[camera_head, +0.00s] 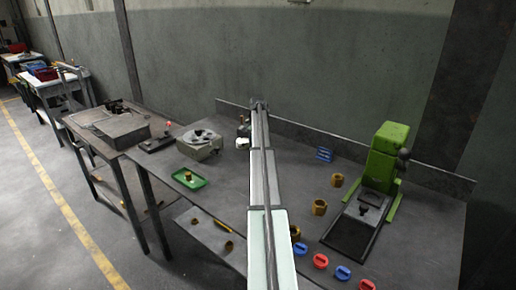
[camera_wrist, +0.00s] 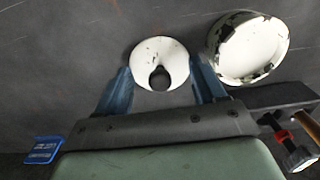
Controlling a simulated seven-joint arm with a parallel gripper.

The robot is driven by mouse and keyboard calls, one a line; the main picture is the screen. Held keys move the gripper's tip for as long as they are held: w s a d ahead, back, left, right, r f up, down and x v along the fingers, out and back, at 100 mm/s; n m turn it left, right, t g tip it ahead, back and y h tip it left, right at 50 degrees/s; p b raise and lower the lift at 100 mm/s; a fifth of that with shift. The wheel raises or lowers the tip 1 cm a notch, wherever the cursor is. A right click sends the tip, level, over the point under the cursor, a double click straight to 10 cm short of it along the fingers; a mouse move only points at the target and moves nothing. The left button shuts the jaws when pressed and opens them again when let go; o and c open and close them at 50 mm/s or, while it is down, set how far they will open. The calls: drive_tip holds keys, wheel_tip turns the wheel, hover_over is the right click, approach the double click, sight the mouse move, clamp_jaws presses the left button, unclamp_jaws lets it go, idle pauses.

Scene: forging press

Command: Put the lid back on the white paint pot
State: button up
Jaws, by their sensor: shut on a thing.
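The lid (camera_wrist: 150,50) is a white disc with a dark knob. In the wrist view it sits between the two blue-grey fingers of my gripper (camera_wrist: 162,78), which is shut on it. The white paint pot (camera_wrist: 247,50) is just right of the lid in that view, open at the top, with dark chipped patches around its rim. Lid and pot look apart, and the height of the lid above the table is hard to tell. In the head view my arm hides the gripper and lid; a small white shape left of the arm may be the pot.
A green press (camera_head: 385,155) stands at the right of the table. Brass nuts (camera_head: 319,207) and red and blue round pieces (camera_head: 320,261) lie nearer. A green tray (camera_head: 188,179) and a grey machine (camera_head: 200,146) are at the left.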

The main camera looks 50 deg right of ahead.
wheel_tip(320, 180, up, 9)
drive_tip(key=shift+w+f, duration=0.1)
drive_tip(key=w+a+r, duration=0.1)
drive_tip(key=w, duration=0.8)
drive_tip(key=shift+s+a+f, duration=0.1)
drive_tip(key=shift+s+f, duration=0.05)
drive_tip(key=shift+f, duration=1.4)
drive_tip(key=shift+s+a+f, duration=0.1)
drive_tip(key=shift+f, duration=1.4)
drive_tip(key=shift+f, duration=0.15)
drive_tip(key=shift+c, duration=0.2)
drive_tip(key=o, duration=1.1)
drive_tip(key=shift+o, duration=0.3)
wheel_tip(320, 180, up, 7)
idle(0.5)
